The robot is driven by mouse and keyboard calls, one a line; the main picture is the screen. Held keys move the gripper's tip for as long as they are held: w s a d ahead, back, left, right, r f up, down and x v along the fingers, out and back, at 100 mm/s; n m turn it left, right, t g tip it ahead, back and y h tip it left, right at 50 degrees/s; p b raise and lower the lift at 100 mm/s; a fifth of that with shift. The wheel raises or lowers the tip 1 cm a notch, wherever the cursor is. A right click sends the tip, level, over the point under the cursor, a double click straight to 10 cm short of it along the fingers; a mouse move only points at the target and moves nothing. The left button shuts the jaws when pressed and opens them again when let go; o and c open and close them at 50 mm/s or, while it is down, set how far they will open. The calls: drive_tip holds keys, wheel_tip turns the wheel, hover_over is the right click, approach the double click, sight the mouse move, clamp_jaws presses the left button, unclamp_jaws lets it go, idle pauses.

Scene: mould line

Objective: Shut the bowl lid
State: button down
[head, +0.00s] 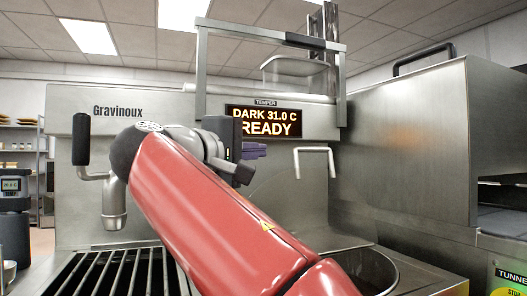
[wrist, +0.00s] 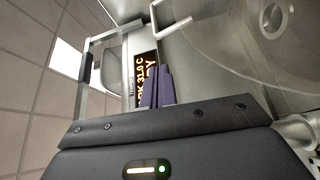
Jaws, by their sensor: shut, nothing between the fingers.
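The bowl lid (head: 285,200) is a clear, faintly visible disc standing raised behind the bowl, in front of the steel machine. Its pale U-shaped handle (head: 316,151) is at its top. The bowl (head: 386,270) is at lower right, its dark opening partly hidden by my red arm. In the wrist view the clear lid (wrist: 240,40) fills the upper right, with the handle (wrist: 158,18) at its left. My gripper (head: 254,152) has purple fingers, shut and empty, left of the handle and apart from it. The fingers (wrist: 157,88) also show in the wrist view.
The display (head: 264,122) reads DARK 31.0 C READY behind my gripper. A steel frame (head: 265,30) and clear tub (head: 295,75) are above. A spout with a black lever (head: 81,140) is left, over a grate (head: 110,275). A steel tunnel housing (head: 410,140) stands right.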

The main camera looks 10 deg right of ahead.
drive_tip(key=x, duration=0.9)
drive_tip(key=shift+s+p, duration=0.15)
drive_tip(key=shift+p, duration=0.15)
drive_tip(key=shift+s, duration=0.1)
